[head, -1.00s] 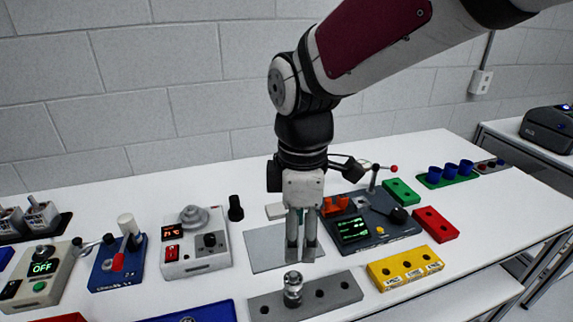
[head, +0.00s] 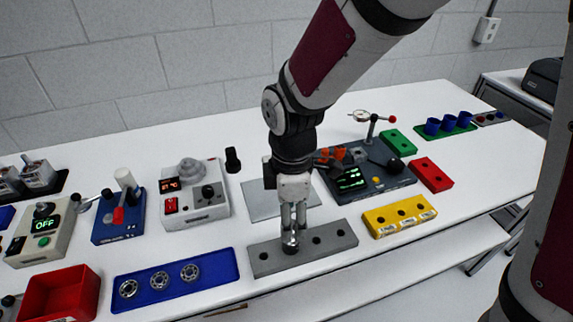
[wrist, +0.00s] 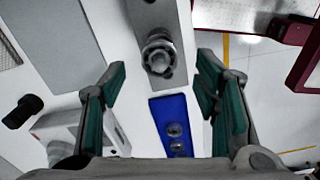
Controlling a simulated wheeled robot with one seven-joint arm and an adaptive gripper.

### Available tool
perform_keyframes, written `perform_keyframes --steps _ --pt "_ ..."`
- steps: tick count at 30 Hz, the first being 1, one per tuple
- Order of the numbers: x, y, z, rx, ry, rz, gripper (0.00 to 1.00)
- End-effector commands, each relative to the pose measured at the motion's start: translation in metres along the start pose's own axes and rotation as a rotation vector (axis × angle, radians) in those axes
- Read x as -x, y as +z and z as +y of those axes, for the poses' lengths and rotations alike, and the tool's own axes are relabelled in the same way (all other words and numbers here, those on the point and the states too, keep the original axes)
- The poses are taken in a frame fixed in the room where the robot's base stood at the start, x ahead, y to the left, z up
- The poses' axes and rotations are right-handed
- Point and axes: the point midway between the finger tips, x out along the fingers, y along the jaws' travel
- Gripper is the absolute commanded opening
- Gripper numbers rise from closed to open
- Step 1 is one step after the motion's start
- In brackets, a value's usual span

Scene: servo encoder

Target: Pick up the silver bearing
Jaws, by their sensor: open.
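Three silver ring-shaped bearings lie in a blue tray (head: 122,300) at the front: a left one (head: 128,288), a middle one (head: 159,281) and a right one (head: 190,272). Two show in the wrist view (wrist: 175,130). A silver round, stepped part (head: 290,245) stands upright in a grey block (head: 335,247) with holes; I cannot tell whether it counts as a bearing. My gripper (head: 292,232) points down over this part, partly covering it. In the wrist view, the open fingers (wrist: 160,88) are wide apart, with the silver part (wrist: 158,52) between their lines and nothing held.
A red bin (head: 60,296) is left of the tray. A yellow block (head: 400,216) stands right of the grey block. Behind are a white device (head: 196,199), a grey plate (head: 262,203) and a dark instrument (head: 375,180). The table's front edge is close to the tray.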

Motion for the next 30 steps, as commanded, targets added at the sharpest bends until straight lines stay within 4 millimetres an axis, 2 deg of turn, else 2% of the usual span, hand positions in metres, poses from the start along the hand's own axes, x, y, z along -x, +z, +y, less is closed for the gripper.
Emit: perform_keyframes --steps 6,14,15,21,22,30 --pt "-0.026 0.0 0.0 0.0 -0.003 -0.001 0.56" --pt "-0.029 0.0 0.001 0.0 0.001 0.0 0.56" --pt "-0.029 0.0 0.001 0.0 0.0 0.0 0.54" --pt "-0.029 0.0 0.001 -0.001 0.0 0.0 0.08" --pt "-0.029 0.0 0.001 -0.001 0.0 0.0 0.03" --pt "-0.028 0.0 0.001 -0.001 0.0 0.0 0.03"
